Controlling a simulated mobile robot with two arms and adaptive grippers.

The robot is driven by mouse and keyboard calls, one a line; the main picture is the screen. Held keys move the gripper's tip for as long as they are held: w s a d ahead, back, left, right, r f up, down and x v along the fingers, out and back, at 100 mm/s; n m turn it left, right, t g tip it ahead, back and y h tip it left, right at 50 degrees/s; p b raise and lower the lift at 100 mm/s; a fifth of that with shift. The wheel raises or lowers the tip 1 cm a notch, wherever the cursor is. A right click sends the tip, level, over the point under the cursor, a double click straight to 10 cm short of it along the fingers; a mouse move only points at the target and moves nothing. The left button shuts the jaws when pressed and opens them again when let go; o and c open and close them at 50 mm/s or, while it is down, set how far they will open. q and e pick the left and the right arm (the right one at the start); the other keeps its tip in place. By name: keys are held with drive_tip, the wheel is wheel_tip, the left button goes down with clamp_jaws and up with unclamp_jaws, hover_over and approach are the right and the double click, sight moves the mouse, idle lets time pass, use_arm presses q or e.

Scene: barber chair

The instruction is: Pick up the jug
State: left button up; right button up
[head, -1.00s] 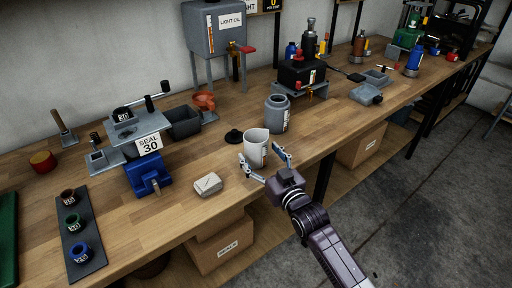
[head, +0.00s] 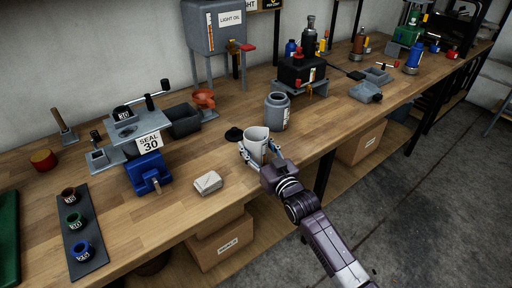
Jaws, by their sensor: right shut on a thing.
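The jug (head: 256,142) is a pale, open-topped vessel standing upright on the wooden workbench near its front edge. My right gripper (head: 260,155) comes from the front right. Its two fingers are shut on the jug, one on the left side and one on the right. The jug's lower part is partly hidden by the gripper. My left gripper is not in view.
A grey canister (head: 277,112) stands close behind the jug, and a black cap (head: 233,135) lies to its left. A pale block (head: 208,182) lies front left. The blue-based seal press (head: 148,172) is further left. Bare bench (head: 330,130) lies to the right.

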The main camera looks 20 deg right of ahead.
drive_tip(key=shift+c, duration=1.4)
wheel_tip(320, 180, up, 20)
